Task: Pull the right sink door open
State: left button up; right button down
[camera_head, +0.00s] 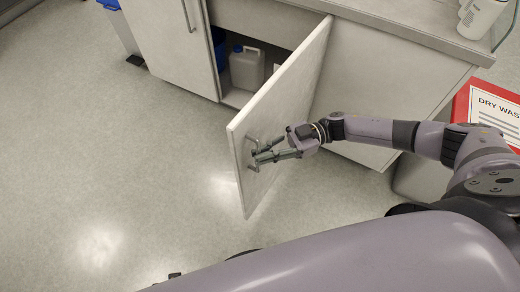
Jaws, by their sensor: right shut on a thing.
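The right sink door (290,92) is a pale panel that stands swung out from the cabinet, well open, with its free edge toward me. My right gripper (255,156) is at the door's outer face near the free edge, shut on the door's metal handle (252,143). The fingers partly cover the handle. The left sink door (167,38) is closed, with its own vertical handle (188,15). My left gripper is not in view.
Inside the cabinet stand a white jug (247,68) and a blue container (219,56). A blue-topped bin (110,4) is at upper left. The floor (110,180) left of the door is clear.

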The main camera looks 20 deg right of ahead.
jog(key=c, duration=2)
grip_release()
jog(key=shift+o, duration=0.2)
jog(key=shift+d, duration=0.1)
jog(key=d, duration=1.2)
jog(key=shift+w, duration=0.4)
